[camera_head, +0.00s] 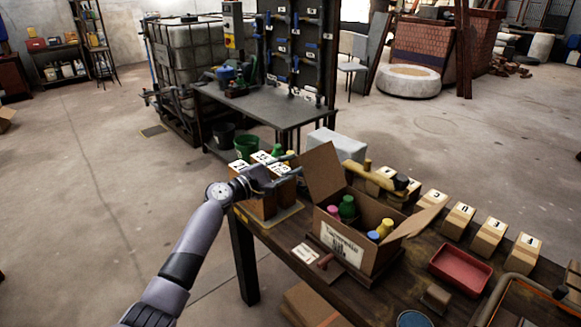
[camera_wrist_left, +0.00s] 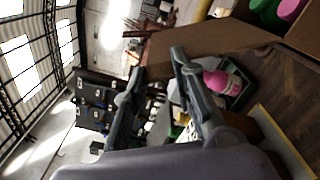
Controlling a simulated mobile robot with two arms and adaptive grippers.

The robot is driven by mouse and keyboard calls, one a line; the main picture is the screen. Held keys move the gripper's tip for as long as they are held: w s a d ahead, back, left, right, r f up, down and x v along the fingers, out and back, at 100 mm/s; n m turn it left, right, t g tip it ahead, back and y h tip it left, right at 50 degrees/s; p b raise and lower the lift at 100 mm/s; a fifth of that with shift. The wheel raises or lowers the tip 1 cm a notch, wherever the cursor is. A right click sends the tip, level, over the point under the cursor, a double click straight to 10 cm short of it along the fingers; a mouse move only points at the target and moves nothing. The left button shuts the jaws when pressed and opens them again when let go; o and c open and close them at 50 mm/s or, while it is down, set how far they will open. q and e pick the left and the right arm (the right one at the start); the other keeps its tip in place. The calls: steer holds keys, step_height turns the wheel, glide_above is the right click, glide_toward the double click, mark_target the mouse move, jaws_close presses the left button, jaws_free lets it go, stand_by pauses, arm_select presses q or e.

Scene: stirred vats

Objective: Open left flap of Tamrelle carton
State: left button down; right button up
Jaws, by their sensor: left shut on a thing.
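The Tamrelle carton (camera_head: 342,240) stands on the wooden table, a printed label on its front. Its left flap (camera_head: 322,172) stands up, leaning outward; its right flap (camera_head: 421,221) spreads outward to the right. Inside are bottles with green, pink, blue and yellow tops. My left gripper (camera_head: 298,167) is at the outer edge of the left flap, shut on it. In the left wrist view the brown flap (camera_wrist_left: 215,45) runs between the two fingertips (camera_wrist_left: 159,62) of the gripper. My right gripper is not in view.
Small numbered boxes (camera_head: 489,236) line the table's far right side. More numbered boxes (camera_head: 262,205) stand left of the carton, close under my left gripper. A grey bench (camera_head: 270,104) stands behind.

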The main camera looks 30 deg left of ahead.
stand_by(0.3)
arm_select(q)
steer(key=c, duration=1.3)
jaws_free()
steer(key=v, duration=1.2)
